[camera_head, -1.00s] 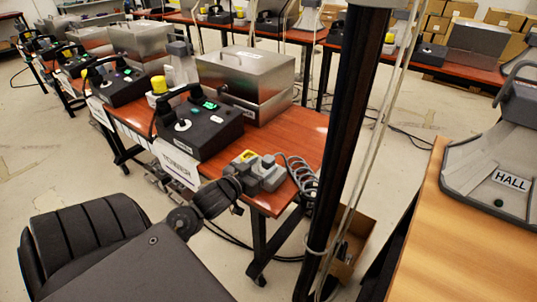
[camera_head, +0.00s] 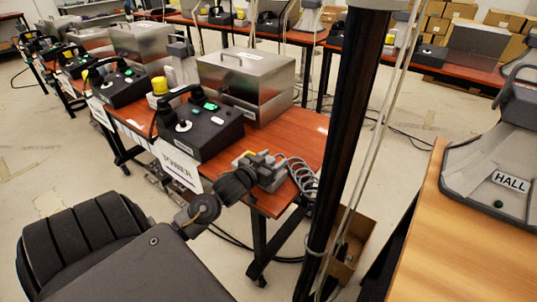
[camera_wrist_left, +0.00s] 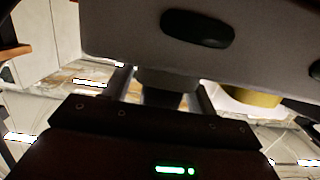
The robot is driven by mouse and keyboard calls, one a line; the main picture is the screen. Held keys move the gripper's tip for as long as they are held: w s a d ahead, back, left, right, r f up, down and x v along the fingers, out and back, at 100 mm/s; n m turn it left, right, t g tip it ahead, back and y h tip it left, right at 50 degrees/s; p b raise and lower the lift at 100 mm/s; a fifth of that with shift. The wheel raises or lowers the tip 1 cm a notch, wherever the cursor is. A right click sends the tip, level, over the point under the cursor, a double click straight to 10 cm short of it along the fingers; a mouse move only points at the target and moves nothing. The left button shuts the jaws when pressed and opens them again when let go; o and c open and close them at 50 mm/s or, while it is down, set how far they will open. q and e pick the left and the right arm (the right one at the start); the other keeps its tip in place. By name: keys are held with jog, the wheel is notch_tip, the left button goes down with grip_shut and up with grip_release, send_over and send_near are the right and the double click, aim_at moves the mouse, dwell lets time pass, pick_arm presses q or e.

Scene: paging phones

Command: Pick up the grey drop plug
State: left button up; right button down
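A grey plug-like piece (camera_head: 262,158) lies at the front right corner of the red-brown table, close to a coiled grey cable. My left gripper (camera_head: 262,176) reaches it from the lower left and partly covers it. In the left wrist view a light grey housing with a dark oval spans the top. A darker grey stub (camera_wrist_left: 165,78) hangs below it, between the two fingers of my left gripper (camera_wrist_left: 165,95). Bright gaps show beside the stub, so the fingers look open around it. Whether they touch it is hidden. My right gripper is in neither view.
A black phone console (camera_head: 205,130) and a steel box (camera_head: 250,75) stand just behind on the table (camera_head: 305,130). A dark post (camera_head: 345,130) rises close to the right. A wooden table with a grey HALL unit (camera_head: 500,150) is further right.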

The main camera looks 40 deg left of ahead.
pick_arm(q)
jog(key=c, duration=1)
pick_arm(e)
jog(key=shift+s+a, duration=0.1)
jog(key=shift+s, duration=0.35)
pick_arm(q)
jog(key=shift+r, duration=0.15)
